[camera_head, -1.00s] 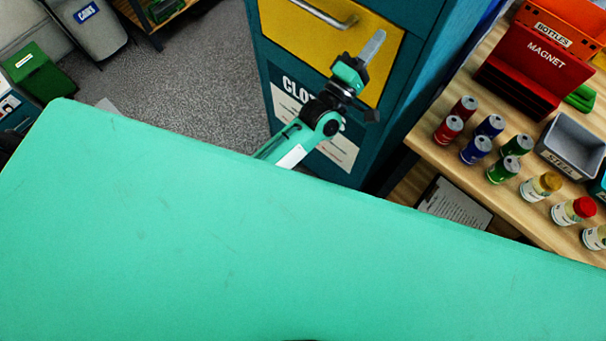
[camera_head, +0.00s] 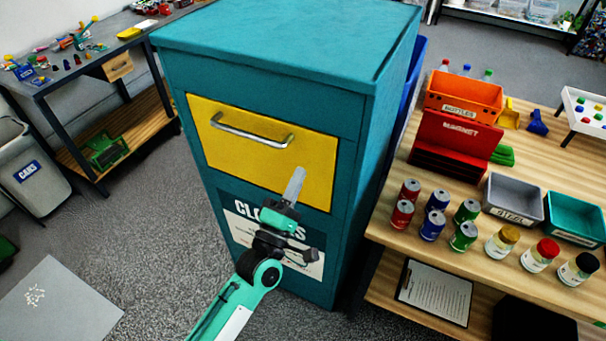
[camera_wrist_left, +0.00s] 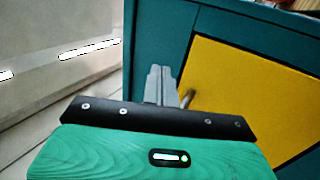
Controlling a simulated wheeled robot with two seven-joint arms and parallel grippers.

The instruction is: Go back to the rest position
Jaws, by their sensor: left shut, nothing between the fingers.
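My left gripper (camera_head: 294,186) is shut and empty, in front of the teal clothes bin (camera_head: 272,58). Its fingers point up and overlap the lower right part of the bin's yellow drawer front (camera_head: 232,152). The metal handle (camera_head: 250,136) is above and left of the fingertips, apart from them in this view. In the left wrist view the shut fingers (camera_wrist_left: 160,84) show in front of the bin's teal side, with the yellow panel (camera_wrist_left: 250,100) to the right. My right gripper is in neither view.
A wooden table (camera_head: 395,236) at right holds cans, jars, an orange bottles box (camera_head: 462,94), a red magnet box (camera_head: 450,138) and a grey steel bin (camera_head: 514,198). A clipboard (camera_head: 436,290) lies on its lower shelf. At left stand a workbench (camera_head: 60,72) and a cans bin (camera_head: 28,178).

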